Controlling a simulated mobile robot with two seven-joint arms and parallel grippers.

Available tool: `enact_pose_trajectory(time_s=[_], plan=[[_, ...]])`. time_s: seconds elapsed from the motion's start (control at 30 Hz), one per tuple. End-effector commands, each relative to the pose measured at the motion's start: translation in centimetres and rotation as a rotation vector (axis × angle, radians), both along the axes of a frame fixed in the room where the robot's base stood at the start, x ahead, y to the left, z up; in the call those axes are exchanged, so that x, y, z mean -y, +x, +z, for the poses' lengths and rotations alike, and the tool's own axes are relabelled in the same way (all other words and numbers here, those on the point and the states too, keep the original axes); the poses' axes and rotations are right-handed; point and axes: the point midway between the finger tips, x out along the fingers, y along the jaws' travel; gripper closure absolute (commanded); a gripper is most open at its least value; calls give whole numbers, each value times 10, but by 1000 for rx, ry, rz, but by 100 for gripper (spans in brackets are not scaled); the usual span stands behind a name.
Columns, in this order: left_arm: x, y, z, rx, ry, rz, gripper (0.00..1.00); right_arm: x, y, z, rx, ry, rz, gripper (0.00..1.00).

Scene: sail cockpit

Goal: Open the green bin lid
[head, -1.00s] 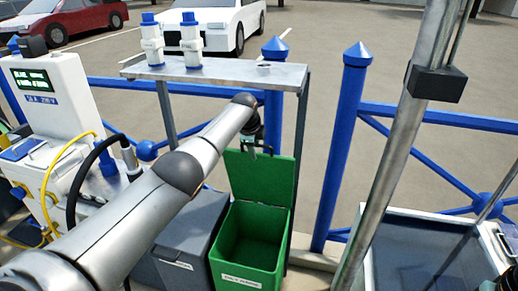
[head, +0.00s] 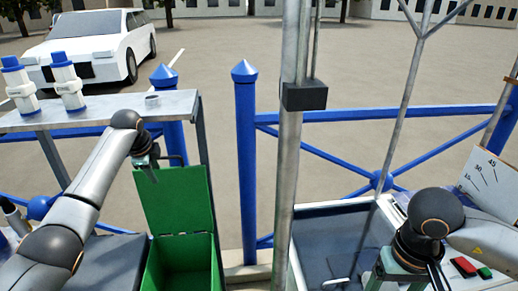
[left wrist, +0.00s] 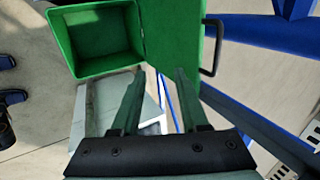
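The green bin (head: 180,267) stands open at the lower left of the head view. Its green lid (head: 178,205) is raised upright at the back edge. In the left wrist view the bin's open inside (left wrist: 103,38) is at the upper left, with the lid (left wrist: 173,40) beside it and a black handle (left wrist: 217,47) on the lid's edge. My left gripper (head: 150,172) is at the lid's upper left part. Its fingers (left wrist: 157,85) are apart with nothing between them; contact with the lid is unclear. My right gripper (head: 400,277) is at the lower right, its fingertips unclear.
A grey bin (head: 105,262) stands left of the green one. A metal shelf (head: 110,112) with white bottles is above.

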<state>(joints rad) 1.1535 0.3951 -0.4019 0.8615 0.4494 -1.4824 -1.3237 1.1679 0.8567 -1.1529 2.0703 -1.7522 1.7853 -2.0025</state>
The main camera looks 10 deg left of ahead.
Motion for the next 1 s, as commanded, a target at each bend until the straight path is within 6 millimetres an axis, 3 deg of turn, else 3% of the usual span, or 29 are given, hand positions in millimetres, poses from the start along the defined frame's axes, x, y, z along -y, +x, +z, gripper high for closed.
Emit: enact_pose_trajectory(time_s=[0.2,0.4,0.77,1.0], plan=[[3,-14,30,3,0,0,56,0,0,-1,0,0,0,68],[5,-21,43,0,-1,2,56,0,0,-2,0,0,0,68],[5,-22,44,0,0,2,55,0,0,-2,0,0,0,68],[4,-21,28,28,39,42,55,0,0,2,0,0,0,68]])
